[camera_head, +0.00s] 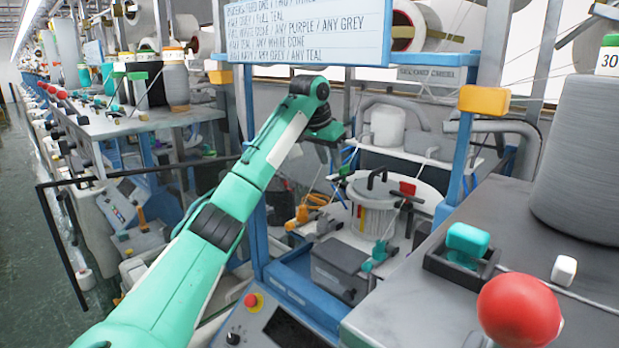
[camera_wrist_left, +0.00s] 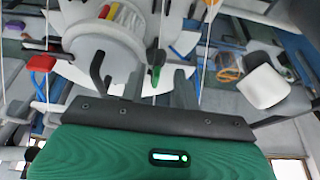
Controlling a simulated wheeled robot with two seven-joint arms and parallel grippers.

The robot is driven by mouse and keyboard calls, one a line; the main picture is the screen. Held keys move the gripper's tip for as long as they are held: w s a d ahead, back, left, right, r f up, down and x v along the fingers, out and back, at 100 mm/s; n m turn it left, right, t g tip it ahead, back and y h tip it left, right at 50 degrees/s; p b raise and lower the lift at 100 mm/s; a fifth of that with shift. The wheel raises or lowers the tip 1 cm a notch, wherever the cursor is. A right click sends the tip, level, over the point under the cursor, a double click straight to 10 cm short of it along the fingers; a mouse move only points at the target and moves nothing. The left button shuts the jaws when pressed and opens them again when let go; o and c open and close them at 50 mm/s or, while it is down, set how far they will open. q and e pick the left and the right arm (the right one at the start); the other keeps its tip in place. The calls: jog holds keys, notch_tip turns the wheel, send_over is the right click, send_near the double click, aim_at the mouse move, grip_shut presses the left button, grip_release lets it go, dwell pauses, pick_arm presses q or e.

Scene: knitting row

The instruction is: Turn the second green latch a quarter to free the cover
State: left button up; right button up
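The cylindrical knitting unit (camera_head: 372,222) stands in the machine bay, with a white rim and a black curved handle (camera_head: 377,178) on top. A green latch (camera_head: 379,254) sticks out at its lower front. A green-tipped lever (camera_wrist_left: 155,68) shows near the unit's edge in the left wrist view; I cannot tell which green latch it is. My right gripper is out of view.
Orange latches (camera_head: 300,216) sit left of the unit and a red block (camera_head: 407,188) at its upper right. A blue post (camera_head: 455,165) stands at right. The right counter holds a grey cone (camera_head: 583,160), a red ball (camera_head: 519,311) and a teal block (camera_head: 467,240) in a black holder.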

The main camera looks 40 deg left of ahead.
pick_arm(q)
jog(key=s+b, duration=0.2)
jog(key=s, duration=0.5)
jog(key=shift+s+a+b, duration=0.35)
